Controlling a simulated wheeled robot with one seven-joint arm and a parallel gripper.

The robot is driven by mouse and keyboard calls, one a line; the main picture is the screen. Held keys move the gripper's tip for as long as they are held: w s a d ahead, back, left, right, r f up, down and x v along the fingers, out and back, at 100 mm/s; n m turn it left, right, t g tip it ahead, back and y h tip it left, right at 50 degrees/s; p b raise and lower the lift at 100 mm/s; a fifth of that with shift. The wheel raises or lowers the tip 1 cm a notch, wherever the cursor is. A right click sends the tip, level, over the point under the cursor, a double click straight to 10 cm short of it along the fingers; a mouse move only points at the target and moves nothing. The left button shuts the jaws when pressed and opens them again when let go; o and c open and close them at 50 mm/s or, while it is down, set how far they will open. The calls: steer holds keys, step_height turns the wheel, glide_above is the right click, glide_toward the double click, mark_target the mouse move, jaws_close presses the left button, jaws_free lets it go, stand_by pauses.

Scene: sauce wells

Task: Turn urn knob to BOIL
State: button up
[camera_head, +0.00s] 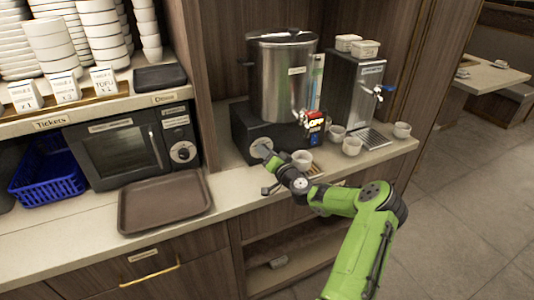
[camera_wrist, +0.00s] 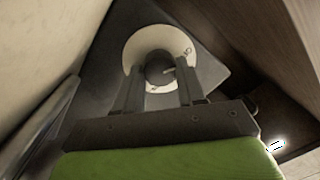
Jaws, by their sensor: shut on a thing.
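The steel urn (camera_head: 283,85) stands on its black base (camera_head: 242,128) on the counter in the head view. A pale round dial (camera_head: 258,143) is on the base's front; the dial fills the top middle of the wrist view (camera_wrist: 134,49). The dark knob (camera_wrist: 160,73) sits at the dial's centre. My gripper (camera_wrist: 158,80) has a finger on each side of the knob and is shut on it. In the head view my gripper (camera_head: 268,153) reaches the dial and covers part of it. The small lettering on the dial is too blurred to read for the knob's setting.
A brown tray (camera_head: 165,202) and a microwave (camera_head: 125,148) are to the left. The floor at right is clear.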

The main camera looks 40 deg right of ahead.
steer(key=shift+m, duration=0.4)
steer(key=m, duration=0.5)
steer(key=shift+f, duration=0.1)
steer(key=m+p, duration=0.2)
steer(key=m, duration=0.5)
steer(key=shift+f+h, duration=0.1)
steer(key=shift+h, duration=0.2)
steer(key=m+p, duration=0.3)
steer(key=m, duration=0.3)
steer(key=shift+a+h, duration=0.1)
steer(key=shift+h, duration=0.3)
steer(key=m+p, duration=0.1)
steer(key=m, duration=0.2)
steer(key=m+p, duration=0.1)
steer(key=m, duration=0.2)
steer(key=shift+a+f+h+p, duration=0.1)
steer(key=shift+f+h+p, duration=0.1)
steer(key=shift+h+p, duration=0.1)
steer(key=shift+m, duration=0.4)
steer(key=o, duration=1.1)
steer(key=shift+c, duration=0.2)
